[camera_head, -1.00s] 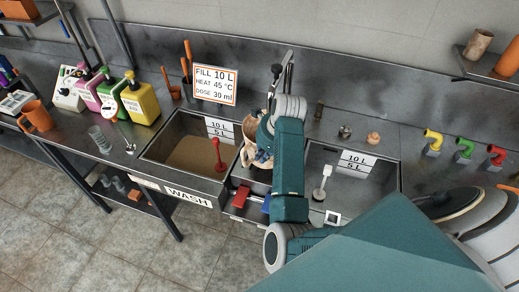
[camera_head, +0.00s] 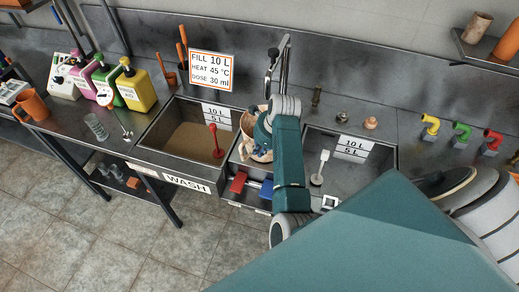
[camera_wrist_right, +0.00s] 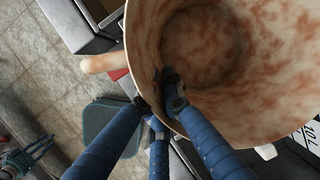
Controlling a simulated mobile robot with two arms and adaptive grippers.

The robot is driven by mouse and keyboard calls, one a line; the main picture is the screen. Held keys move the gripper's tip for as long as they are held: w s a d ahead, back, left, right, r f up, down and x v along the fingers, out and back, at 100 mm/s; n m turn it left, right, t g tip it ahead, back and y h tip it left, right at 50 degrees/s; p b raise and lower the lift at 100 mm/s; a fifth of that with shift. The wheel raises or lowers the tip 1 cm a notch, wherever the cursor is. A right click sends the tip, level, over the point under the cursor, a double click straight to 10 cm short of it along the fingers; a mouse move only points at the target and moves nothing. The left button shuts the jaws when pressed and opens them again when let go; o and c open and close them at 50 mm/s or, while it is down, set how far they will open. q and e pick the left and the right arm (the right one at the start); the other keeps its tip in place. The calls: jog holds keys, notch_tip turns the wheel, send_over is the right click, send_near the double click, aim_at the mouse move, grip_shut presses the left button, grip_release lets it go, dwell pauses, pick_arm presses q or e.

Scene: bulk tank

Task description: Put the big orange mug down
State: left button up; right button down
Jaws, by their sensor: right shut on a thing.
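My right gripper (camera_wrist_right: 160,92) is shut on the wall of a big mug (camera_wrist_right: 288,72). The mug is cream with orange-brown smears, inside too, and its handle sticks out to the left in the right wrist view. In the head view the mug (camera_head: 247,124) is at the strip between the two basins, partly hidden by my right arm. I cannot tell whether its base touches the metal. A plain orange mug (camera_head: 34,106) stands on the counter at the far left. A small jointed shape at the wrist view's lower left may be my left gripper (camera_wrist_right: 28,157); its jaws are unclear.
The wash basin (camera_head: 150,141) with brownish water and a red plunger (camera_head: 215,142) lies left of the held mug. The right basin (camera_head: 392,156) holds a white-handled plunger (camera_head: 319,170). A tap (camera_head: 283,62) rises behind. Red (camera_head: 238,182) and blue (camera_head: 266,190) items lie in front.

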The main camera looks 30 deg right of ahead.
jog(key=shift+f, duration=0.3)
